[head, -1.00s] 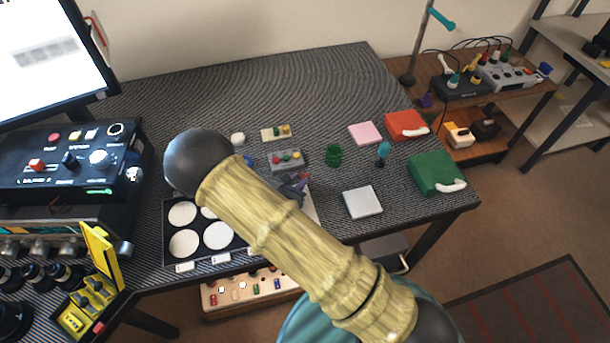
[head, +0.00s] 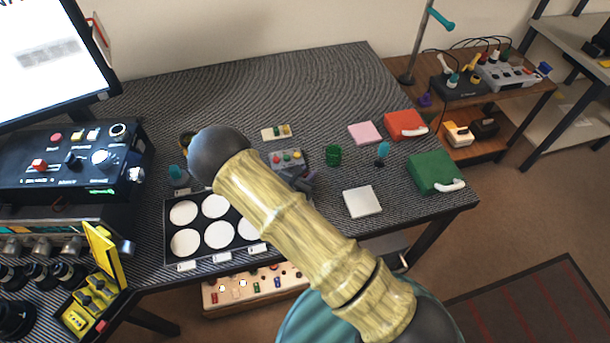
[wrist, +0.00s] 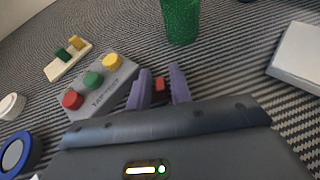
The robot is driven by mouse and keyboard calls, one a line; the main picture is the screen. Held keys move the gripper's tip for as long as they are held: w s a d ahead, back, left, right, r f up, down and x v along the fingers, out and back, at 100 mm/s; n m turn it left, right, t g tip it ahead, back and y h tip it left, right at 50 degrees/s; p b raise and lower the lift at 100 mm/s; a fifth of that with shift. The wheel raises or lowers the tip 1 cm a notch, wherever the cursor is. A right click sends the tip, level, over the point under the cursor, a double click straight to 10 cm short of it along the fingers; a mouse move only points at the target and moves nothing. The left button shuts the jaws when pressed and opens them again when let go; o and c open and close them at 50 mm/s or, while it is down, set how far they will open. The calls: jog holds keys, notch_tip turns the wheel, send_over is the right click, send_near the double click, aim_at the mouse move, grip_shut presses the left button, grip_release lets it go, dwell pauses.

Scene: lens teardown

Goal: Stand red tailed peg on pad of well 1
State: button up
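My gripper (wrist: 162,88) shows two purple fingers in the wrist view. A small red piece (wrist: 160,83), apparently the red tailed peg, sits between them; its tail cannot be made out. In the head view the fingers (head: 306,180) show beside my arm, over the right end of the tray. The black tray (head: 167,225) holds several round white pads, such as one at its front left (head: 186,243). Small white labels line its front edge, too small to read, so I cannot tell which is well 1. My arm hides the tray's right part.
A grey block (head: 287,158) with red, green and yellow knobs lies behind the gripper. A green cup (head: 333,155), a white slab (head: 362,201), a pink pad (head: 366,133) and a blue-topped item (head: 382,153) stand to the right. The back of the table is clear.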

aim_at(307, 174)
dwell(0.3)
grip_shut()
jog(key=shift+r, duration=0.15)
notch_tip(307, 174, up, 10)
jog(key=shift+f, duration=0.1)
dwell(0.4)
jog(key=shift+d, duration=0.1)
dwell(0.6)
jog(key=s+d+m+g+h+p, duration=0.1)
jog(key=s+d+p, duration=0.1)
jog(key=d, duration=0.3)
jog(key=s+d+f+m+g+h+p, duration=0.1)
jog(key=s+d+m+p, duration=0.1)
jog(key=d, duration=0.3)
jog(key=s+d+m+g+h+p, duration=0.1)
jog(key=s+d+h+p, duration=0.1)
jog(key=d, duration=0.3)
jog(key=shift+s+d+f+g+p, duration=0.2)
jog(key=shift+s+g+p, duration=0.1)
jog(key=shift+p, duration=0.1)
jog(key=shift+f+m, duration=0.1)
jog(key=shift+m, duration=0.2)
